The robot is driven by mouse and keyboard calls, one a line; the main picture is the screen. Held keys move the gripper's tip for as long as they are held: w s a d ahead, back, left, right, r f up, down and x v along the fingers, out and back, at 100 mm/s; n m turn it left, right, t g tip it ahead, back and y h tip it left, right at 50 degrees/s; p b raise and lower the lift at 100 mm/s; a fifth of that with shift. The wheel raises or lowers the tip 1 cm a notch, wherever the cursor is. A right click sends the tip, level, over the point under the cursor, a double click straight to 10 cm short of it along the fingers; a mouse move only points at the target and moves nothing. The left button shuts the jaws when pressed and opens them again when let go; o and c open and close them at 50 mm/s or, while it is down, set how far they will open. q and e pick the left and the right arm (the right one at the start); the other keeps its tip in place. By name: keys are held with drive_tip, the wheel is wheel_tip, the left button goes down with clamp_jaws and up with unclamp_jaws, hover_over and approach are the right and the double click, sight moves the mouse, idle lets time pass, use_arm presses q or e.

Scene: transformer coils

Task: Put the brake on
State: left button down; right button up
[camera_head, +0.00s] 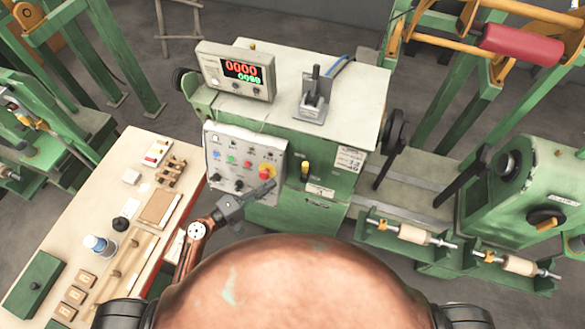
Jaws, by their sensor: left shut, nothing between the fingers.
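A green winding machine (360,110) stands in front of me. A black lever (314,85) stands upright in a grey bracket on its pale top; I cannot tell from any label whether it is the brake. A grey control panel (216,142) with coloured buttons, black knobs and a red button on yellow (265,170) is on its front. My left gripper (270,186) is shut and empty, close to the panel's lower right corner, below the red button. I cannot tell whether it touches the panel. My right gripper is not in view.
A counter display (238,72) sits on the machine's top left. A small yellow-and-black handle (305,170) is right of the panel. A wooden table (60,207) with small parts and a bottle (98,243) is at left. Rollers (414,235) and a green tailstock (530,195) are at right.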

sight(306, 168)
use_arm(q)
drive_tip(key=shift+r, duration=0.15)
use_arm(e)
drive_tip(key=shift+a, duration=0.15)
